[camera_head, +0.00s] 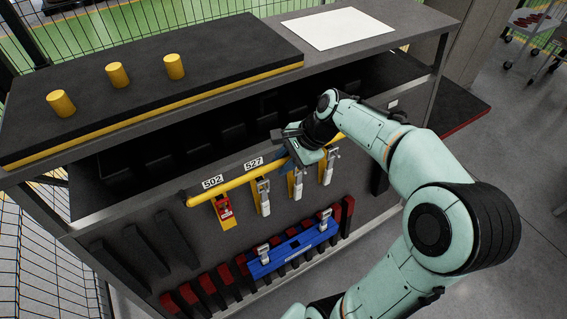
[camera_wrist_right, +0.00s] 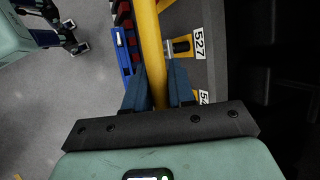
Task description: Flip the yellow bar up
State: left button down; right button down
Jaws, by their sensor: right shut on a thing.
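The yellow bar (camera_head: 235,182) is a long tube running along the front of the grey bay unit, above the hanging latches and below the shelf opening. My right gripper (camera_head: 290,139) is shut on the bar, right of the 527 label. In the right wrist view the bar (camera_wrist_right: 148,35) passes between the two blue-grey fingers (camera_wrist_right: 160,88). The gripper hides part of the bar in the head view. My left gripper is outside the head view; a dark gripper-like part (camera_wrist_right: 72,38), probably it, shows small in the right wrist view, apart from the bar.
Labels 502 (camera_head: 212,182) and 527 (camera_head: 253,163) sit above the bar. A red latch (camera_head: 224,208) and several white-handled latches hang below it. A blue bar (camera_head: 290,250) lies across red-tipped black slots. Three yellow pegs stand on the black top panel (camera_head: 215,55).

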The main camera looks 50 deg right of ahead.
jog(key=shift+w+d+r+m+g+y, duration=0.15)
jog(key=shift+w+d+r+g, duration=0.05)
jog(key=shift+w+r+g, duration=0.4)
jog(key=shift+w+d+r+m+g+y, duration=0.1)
jog(key=shift+w+d+r+g+y, duration=0.25)
jog(key=shift+w+g, duration=0.35)
jog(key=shift+w+d+r+m+g, duration=0.1)
jog(key=shift+w+r+m+g, duration=0.05)
jog(key=shift+w+r+g, duration=0.5)
jog(key=shift+w, duration=0.15)
jog(key=c, duration=1.1)
grip_release()
jog(key=shift+o, duration=0.2)
jog(key=v, duration=1.3)
jog(key=shift+s+r, duration=0.15)
jog(key=shift+s, duration=0.15)
